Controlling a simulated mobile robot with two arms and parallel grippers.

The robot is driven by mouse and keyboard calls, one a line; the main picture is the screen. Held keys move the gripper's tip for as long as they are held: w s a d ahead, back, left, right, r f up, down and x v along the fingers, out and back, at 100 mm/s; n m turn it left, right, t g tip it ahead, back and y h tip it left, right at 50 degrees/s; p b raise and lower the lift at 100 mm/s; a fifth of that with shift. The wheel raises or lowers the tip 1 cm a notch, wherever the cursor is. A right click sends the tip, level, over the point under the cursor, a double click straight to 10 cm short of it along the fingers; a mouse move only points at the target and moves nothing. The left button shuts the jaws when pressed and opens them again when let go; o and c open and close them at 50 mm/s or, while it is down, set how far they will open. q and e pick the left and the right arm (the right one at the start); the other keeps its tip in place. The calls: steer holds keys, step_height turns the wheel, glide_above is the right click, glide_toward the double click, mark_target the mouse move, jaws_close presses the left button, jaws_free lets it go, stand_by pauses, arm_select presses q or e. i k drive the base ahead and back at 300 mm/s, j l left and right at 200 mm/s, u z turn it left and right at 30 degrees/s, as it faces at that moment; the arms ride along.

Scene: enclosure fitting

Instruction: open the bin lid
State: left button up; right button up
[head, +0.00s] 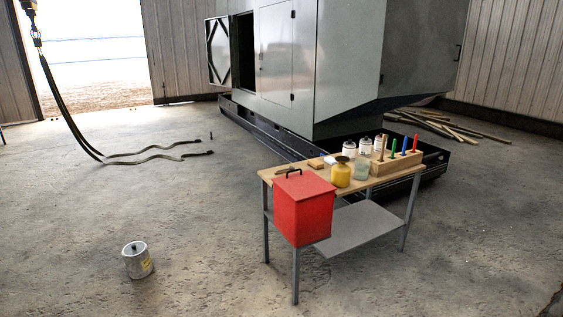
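Neither of my grippers is in the head view, and nothing touches the bin or the handle.
The table (267,174) also holds a yellow pot (341,174), a greenish jar (361,169), several white jars and a wooden block (397,164) with coloured sticks. A metal can (137,262) stands on the floor. A large grey enclosure (340,60) rises behind. Floor in front is clear.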

mark_target(305, 184)
steer(key=i+l, duration=0.1)
steer(key=i, duration=2.35)
steer(key=j+u, duration=0.05)
steer(key=j, duration=0.05)
